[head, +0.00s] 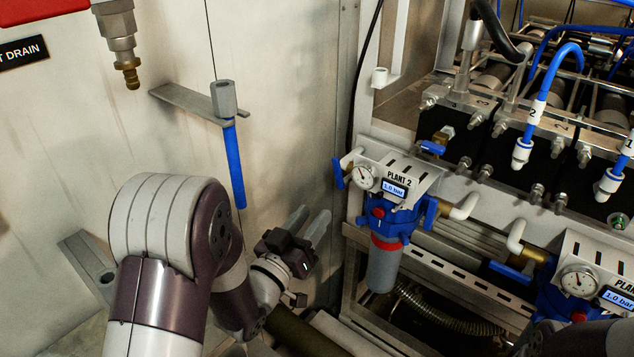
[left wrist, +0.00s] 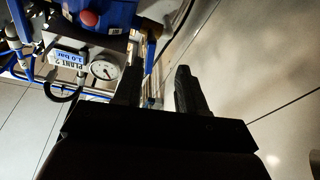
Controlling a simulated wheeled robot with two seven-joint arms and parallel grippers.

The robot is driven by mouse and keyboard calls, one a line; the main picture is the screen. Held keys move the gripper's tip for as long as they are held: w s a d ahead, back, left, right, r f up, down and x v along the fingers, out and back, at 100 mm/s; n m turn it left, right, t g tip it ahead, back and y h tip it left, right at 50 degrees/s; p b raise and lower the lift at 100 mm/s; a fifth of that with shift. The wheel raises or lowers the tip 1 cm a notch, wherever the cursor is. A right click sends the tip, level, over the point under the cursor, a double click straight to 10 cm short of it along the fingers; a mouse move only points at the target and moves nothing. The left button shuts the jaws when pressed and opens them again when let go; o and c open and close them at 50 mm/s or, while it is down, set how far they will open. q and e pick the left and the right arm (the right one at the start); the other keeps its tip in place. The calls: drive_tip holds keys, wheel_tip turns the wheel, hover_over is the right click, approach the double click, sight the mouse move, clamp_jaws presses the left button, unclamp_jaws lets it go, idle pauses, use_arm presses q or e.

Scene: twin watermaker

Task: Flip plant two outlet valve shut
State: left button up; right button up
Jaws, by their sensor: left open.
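The plant two unit (head: 391,203) is at the centre right of the head view. It has a blue body, a grey cup below, a gauge (head: 363,176) and a 1.0 bar display. Blue handles sit at its left (head: 338,173), its right (head: 430,213) and above it (head: 432,147); I cannot tell which is the outlet valve. My left gripper (head: 308,224) is open and empty, left of the unit and apart from it. In the left wrist view its two fingers (left wrist: 160,90) are spread, with the unit's gauge (left wrist: 104,70) to their left. My right gripper is out of view.
A second plant unit (head: 597,280) stands at the lower right. Blue hoses and white pipes run above. A blue rod (head: 235,165) hangs from a wall bracket (head: 188,103). A metal frame post (head: 357,80) stands behind the gripper. Open space lies between gripper and unit.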

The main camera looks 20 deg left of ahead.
sight(341, 172)
use_arm(q)
drive_tip(key=w+r, duration=0.2)
drive_tip(key=w, duration=0.1)
drive_tip(key=w+d+r+t+p, duration=0.1)
drive_tip(key=w+r, duration=0.1)
drive_tip(key=w, duration=0.1)
drive_tip(key=w+d+r+t+h, duration=0.1)
drive_tip(key=w+r, duration=0.1)
drive_tip(key=w, duration=0.1)
drive_tip(key=shift+w+r+p, duration=0.15)
drive_tip(key=shift+w+p, duration=0.2)
drive_tip(key=shift+p, duration=0.05)
clamp_jaws()
drive_tip(key=shift+b, duration=0.3)
drive_tip(key=m+b, duration=0.1)
drive_tip(key=m+h+b, duration=0.1)
drive_tip(key=b, duration=0.1)
drive_tip(key=d+m+h+b, duration=0.1)
drive_tip(key=m, duration=0.1)
drive_tip(key=shift+s+f, duration=0.2)
drive_tip(key=shift+f, duration=0.1)
drive_tip(key=shift+d+r+m+h+b, duration=0.1)
drive_tip(key=shift+r+m+h+b, duration=0.1)
drive_tip(key=shift+m+h+b, duration=0.15)
drive_tip(key=shift+r, duration=0.1)
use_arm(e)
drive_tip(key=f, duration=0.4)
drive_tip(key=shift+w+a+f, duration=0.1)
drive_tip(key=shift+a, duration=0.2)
